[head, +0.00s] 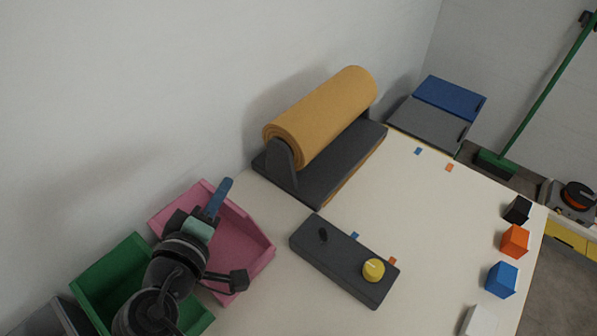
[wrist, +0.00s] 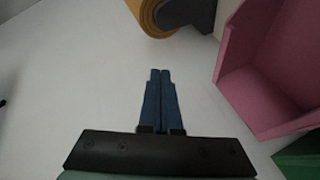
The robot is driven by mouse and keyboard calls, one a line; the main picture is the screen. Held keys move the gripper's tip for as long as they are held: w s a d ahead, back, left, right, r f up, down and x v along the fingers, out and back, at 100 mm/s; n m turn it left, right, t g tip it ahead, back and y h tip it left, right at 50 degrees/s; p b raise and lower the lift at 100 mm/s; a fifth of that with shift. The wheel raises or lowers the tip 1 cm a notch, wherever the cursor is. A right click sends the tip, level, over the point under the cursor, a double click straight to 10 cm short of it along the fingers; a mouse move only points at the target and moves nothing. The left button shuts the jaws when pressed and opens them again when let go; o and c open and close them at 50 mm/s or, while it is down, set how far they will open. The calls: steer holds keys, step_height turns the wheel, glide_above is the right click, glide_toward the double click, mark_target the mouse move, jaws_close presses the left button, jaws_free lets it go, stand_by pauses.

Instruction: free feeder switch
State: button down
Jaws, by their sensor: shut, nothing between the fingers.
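A dark grey control box (head: 344,262) lies on the pale table. It carries a small black lever switch (head: 323,235) at its left end and a yellow knob (head: 373,269) at its right end. Nothing is seen touching the switch; which way it is set is too small to tell. My gripper (head: 226,184) is over the pink bin, left of the box and apart from it. Its blue fingers (wrist: 160,73) are shut together with nothing between them in the wrist view. The control box is not in the wrist view.
A tan roll (head: 320,117) on a dark stand is behind the box. The pink bin (head: 262,258) and green bin (head: 92,283) are beneath my arm. Black, orange (head: 514,241), blue (head: 501,279) and white blocks line the right edge. Table between box and blocks is clear.

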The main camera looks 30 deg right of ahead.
steer(key=s+d+f+n+g+h+b, duration=0.1)
steer(key=s+d+f+n+g+h, duration=0.15)
steer(key=s+f, duration=0.65)
steer(key=n+h+b, duration=0.1)
steer(key=n+h, duration=0.2)
glide_toward(306, 246)
steer(key=shift+w+a+r+g, duration=0.1)
steer(key=shift+w+r+g, duration=0.15)
steer(key=shift+r, duration=0.35)
steer(key=shift+w+a+r+g, duration=0.1)
steer(key=shift+w+r+g, duration=0.1)
steer(key=shift+r, duration=0.35)
steer(key=shift+s+d, duration=0.1)
steer(key=shift+s, duration=0.15)
steer(key=x, duration=1)
steer(key=shift+w, duration=0.1)
steer(key=shift+m, duration=0.25)
